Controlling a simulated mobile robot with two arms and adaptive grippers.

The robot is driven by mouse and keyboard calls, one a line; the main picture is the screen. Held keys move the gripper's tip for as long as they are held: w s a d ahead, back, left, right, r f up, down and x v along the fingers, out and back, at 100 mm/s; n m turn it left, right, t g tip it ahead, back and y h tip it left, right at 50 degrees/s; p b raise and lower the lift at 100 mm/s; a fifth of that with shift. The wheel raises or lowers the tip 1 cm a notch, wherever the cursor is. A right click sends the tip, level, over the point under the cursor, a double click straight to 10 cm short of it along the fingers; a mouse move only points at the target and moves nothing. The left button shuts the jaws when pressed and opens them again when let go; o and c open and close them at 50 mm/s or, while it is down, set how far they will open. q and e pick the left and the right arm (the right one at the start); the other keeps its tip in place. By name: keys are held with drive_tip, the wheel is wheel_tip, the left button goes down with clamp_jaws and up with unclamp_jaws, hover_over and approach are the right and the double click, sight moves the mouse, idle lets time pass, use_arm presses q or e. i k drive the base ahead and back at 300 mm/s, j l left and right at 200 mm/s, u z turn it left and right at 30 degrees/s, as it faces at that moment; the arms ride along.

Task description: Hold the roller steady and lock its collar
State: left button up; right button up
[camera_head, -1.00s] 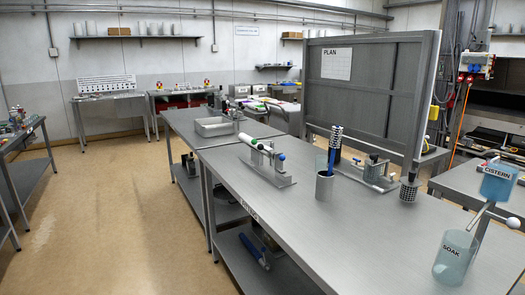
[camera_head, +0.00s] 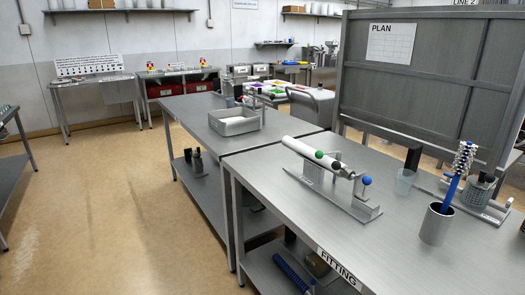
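A white roller (camera_head: 301,149) lies on a grey metal stand (camera_head: 334,195) on the bench marked FITTING (camera_head: 250,175). It slants down from upper left to lower right. A green ball (camera_head: 319,154) and a black piece (camera_head: 336,165) sit near its right end, and a blue ball knob (camera_head: 367,180) stands on the right end of the stand. I cannot tell which part is the collar or whether it is locked. Neither of my grippers is in view.
A metal cup (camera_head: 436,226) holding a blue-handled brush (camera_head: 452,187) stands right of the stand. A clear beaker (camera_head: 404,182) and another fixture (camera_head: 470,200) are behind it. A grey tray (camera_head: 234,122) sits on the adjoining bench. The floor (camera_head: 110,220) at left is clear.

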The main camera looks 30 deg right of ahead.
sight(336, 165)
drive_tip(key=i+z, duration=0.1)
drive_tip(key=i, duration=0.7)
drive_tip(key=i+j+z, duration=0.1)
drive_tip(key=i, duration=0.7)
drive_tip(key=i+z, duration=0.15)
drive_tip(key=z, duration=0.25)
drive_tip(key=i+z, duration=0.2)
drive_tip(key=z, duration=0.2)
drive_tip(key=i+j+z, duration=0.1)
drive_tip(key=z, duration=0.25)
drive_tip(key=i+j+z, duration=0.15)
drive_tip(key=z, duration=0.25)
